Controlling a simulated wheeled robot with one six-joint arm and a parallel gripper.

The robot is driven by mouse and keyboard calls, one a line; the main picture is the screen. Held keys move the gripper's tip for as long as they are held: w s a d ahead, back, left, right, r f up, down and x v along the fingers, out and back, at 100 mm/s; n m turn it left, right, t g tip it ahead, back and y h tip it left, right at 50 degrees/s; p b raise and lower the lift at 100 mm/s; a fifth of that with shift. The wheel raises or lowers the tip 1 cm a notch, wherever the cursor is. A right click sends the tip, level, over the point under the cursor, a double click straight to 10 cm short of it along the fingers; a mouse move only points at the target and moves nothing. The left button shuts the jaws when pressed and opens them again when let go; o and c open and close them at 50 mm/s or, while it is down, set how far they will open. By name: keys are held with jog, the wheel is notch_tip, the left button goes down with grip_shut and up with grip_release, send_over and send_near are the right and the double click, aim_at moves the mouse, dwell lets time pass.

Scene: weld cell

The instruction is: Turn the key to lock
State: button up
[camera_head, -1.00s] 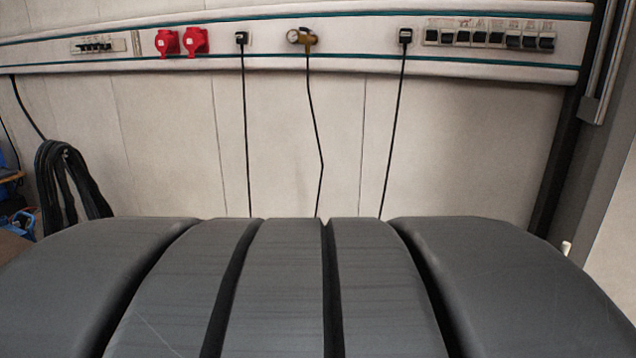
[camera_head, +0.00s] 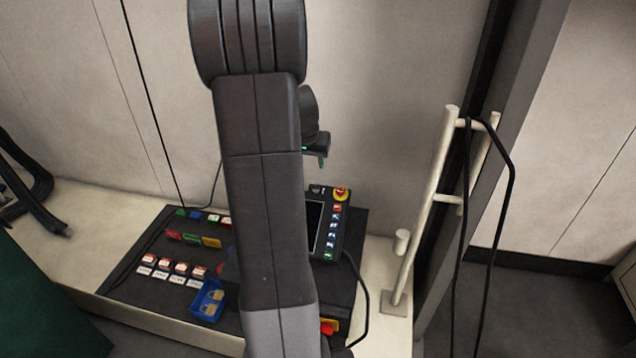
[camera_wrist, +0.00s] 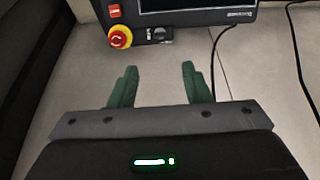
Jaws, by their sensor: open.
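The control pendant, black with a screen and a column of buttons, lies on the dark panel in the head view (camera_head: 341,214); its edge shows at the top of the wrist view (camera_wrist: 197,17). A small dark switch (camera_wrist: 158,34) sits on it beside the red and yellow emergency stop (camera_wrist: 120,37). This looks like the key switch, but I cannot make out the key or its angle. My gripper (camera_wrist: 158,68) is open and empty, its two green fingers apart. The switch appears beyond the fingertips, between them in the picture. In the head view my gripper (camera_head: 321,161) hangs above the pendant.
A blue tray (camera_head: 207,300) and several coloured labelled blocks lie on the dark panel (camera_head: 140,292), left of my arm. A cream rail (camera_head: 436,190) with a hanging black cable stands on the right. My arm hides the panel's middle.

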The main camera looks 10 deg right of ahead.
aim_at(315, 187)
jog(key=b+x, duration=0.1)
jog(key=x, duration=1.1)
jog(key=shift+f+b, duration=0.35)
grip_shut()
